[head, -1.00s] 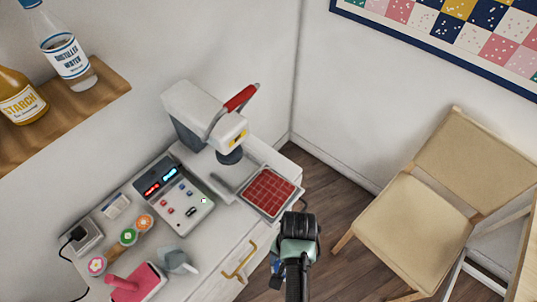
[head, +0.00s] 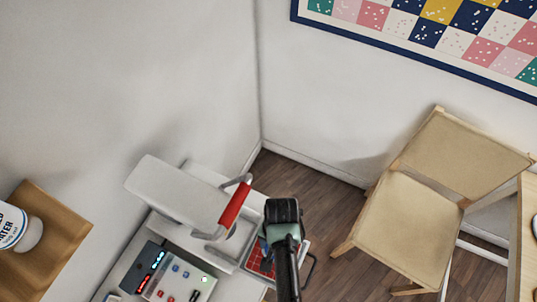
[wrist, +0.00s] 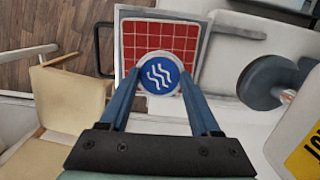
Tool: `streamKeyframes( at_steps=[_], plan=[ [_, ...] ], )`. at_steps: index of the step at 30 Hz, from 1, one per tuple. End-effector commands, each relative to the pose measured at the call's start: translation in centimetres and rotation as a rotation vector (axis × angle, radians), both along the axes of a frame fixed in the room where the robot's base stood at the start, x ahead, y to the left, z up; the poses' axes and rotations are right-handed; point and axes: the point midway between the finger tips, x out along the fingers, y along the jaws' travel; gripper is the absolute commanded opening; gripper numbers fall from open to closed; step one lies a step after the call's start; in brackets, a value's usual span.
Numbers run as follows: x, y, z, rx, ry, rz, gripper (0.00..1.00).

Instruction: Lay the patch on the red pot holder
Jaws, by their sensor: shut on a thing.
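The red pot holder (wrist: 130,42), quilted in a grid, lies on a pale square plate (wrist: 203,24) in the wrist view. In the head view a strip of the pot holder (head: 257,259) shows beside my gripper, which hides the rest. My gripper (wrist: 159,80) is shut on a round blue patch (wrist: 160,73) with white wavy lines and a pale rim. In the wrist view the patch overlaps the near part of the pot holder; I cannot tell the height between them. In the head view my gripper (head: 283,245) hides the patch.
A white press with a red handle (head: 235,204) stands left of the pot holder, its dark round head (wrist: 272,82) close by in the wrist view. A control box (head: 172,278) sits on the counter. A wooden chair (head: 430,195) stands right, with bare floor (head: 310,190) between.

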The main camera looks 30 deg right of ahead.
Motion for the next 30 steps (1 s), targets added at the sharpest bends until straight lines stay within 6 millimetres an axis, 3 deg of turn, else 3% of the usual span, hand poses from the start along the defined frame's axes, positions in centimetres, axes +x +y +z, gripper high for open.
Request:
streamKeyframes(
  at_steps=[18, 30],
  plan=[
    [0.0, 0.0, -5.5, 0.0, 0.0, 0.0, 0.13],
    [0.0, 0.0, -6.0, 0.0, 0.0, 0.0, 0.13]
  ],
)
